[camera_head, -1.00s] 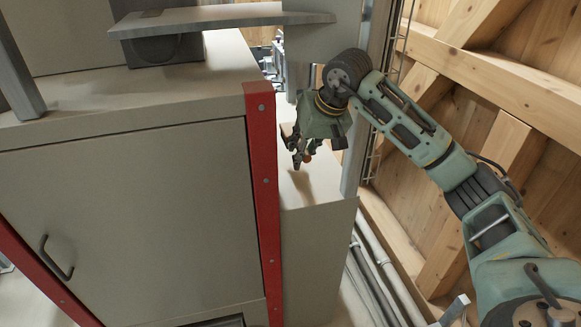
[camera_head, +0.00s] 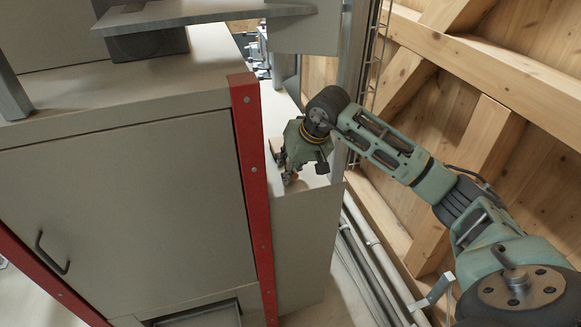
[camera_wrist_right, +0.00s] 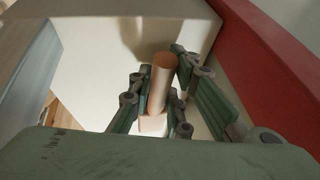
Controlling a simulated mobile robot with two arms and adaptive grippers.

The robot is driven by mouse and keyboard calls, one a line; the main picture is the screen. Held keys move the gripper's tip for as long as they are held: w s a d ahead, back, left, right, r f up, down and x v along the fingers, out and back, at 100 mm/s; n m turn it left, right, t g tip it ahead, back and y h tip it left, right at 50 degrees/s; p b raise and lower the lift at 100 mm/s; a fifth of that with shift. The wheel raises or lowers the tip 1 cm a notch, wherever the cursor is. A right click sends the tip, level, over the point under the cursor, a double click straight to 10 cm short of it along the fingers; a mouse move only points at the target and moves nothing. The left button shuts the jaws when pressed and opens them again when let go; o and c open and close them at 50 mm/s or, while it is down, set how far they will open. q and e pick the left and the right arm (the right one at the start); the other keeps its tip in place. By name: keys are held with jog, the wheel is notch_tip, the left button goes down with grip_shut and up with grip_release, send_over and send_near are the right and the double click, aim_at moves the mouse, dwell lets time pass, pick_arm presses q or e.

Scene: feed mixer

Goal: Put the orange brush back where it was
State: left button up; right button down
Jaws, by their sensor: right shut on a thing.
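The orange brush shows in the right wrist view as a copper-orange round handle (camera_wrist_right: 160,85) between my fingers. Its far end is hidden or too small to make out. My right gripper (camera_wrist_right: 157,98) is shut on this handle, with a finger on each side. In the head view my right gripper (camera_head: 287,180) points down at the narrow grey ledge (camera_head: 310,205) beside the red post, close to its front edge. Only a small orange bit of the brush shows there. I cannot tell whether the brush touches the ledge. My left gripper is not in view.
The red post (camera_head: 252,170) of the grey cabinet (camera_head: 130,200) stands close to the left of my gripper. A vertical metal post (camera_head: 357,85) and a wooden wall (camera_head: 470,80) are on the right. Pipes (camera_head: 365,255) run low beside the ledge.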

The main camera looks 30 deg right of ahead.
jog(key=c, duration=2.1)
grip_release()
jog(key=shift+f, duration=0.2)
jog(key=o, duration=0.5)
jog(key=shift+r, duration=0.1)
jog(key=shift+r, duration=0.15)
jog(key=shift+s+d+r, duration=0.1)
jog(key=shift+r, duration=0.2)
jog(key=b+v, duration=0.2)
jog(key=v, duration=0.9)
jog(key=shift+s+r, duration=0.15)
